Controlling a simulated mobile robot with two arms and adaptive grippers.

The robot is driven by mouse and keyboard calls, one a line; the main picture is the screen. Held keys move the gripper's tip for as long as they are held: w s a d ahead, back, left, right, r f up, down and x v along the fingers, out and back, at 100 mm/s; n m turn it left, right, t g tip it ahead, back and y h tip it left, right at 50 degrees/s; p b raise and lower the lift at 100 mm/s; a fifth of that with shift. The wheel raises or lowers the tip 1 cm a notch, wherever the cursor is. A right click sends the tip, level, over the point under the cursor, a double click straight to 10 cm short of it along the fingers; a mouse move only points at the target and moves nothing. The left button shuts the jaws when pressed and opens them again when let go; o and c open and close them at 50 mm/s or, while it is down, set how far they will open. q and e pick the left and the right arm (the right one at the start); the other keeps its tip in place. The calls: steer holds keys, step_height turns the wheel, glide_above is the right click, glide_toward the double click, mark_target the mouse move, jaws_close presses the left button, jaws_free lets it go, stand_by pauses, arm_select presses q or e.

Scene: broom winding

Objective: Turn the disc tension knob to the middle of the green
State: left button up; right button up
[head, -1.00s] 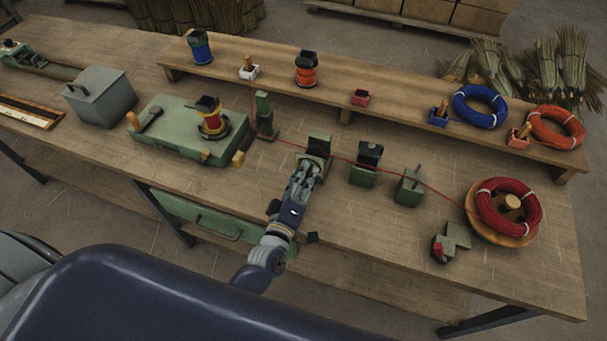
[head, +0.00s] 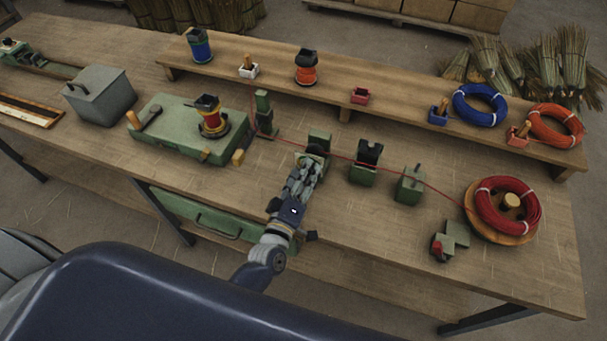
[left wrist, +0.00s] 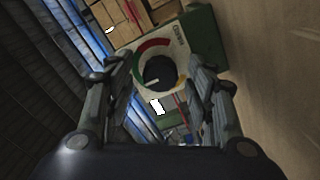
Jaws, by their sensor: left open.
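The disc tension knob (left wrist: 158,72) shows in the left wrist view as a dark round knob on a pale dial plate (left wrist: 178,44) with a red arc and a green part. A pale pointer mark lies on the knob's lower side; the fine setting is too small to read. The dial sits on a green block, which in the head view is the tension unit (head: 319,140) at the middle of the bench. My left gripper (head: 306,168) is right in front of it. In the left wrist view its open fingers (left wrist: 160,88) stand either side of the knob, with no clear contact.
A red line runs from the red coil (head: 487,205) past a green post (head: 409,188) and a green clamp block (head: 363,170) to the winder (head: 180,128). A raised shelf (head: 410,108) holds spools and coils behind.

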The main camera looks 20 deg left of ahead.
arm_select(q)
steer(key=shift+s, duration=0.1)
steer(key=s, duration=1.1)
steer(key=shift+s+a, duration=0.2)
steer(key=shift+s, duration=0.2)
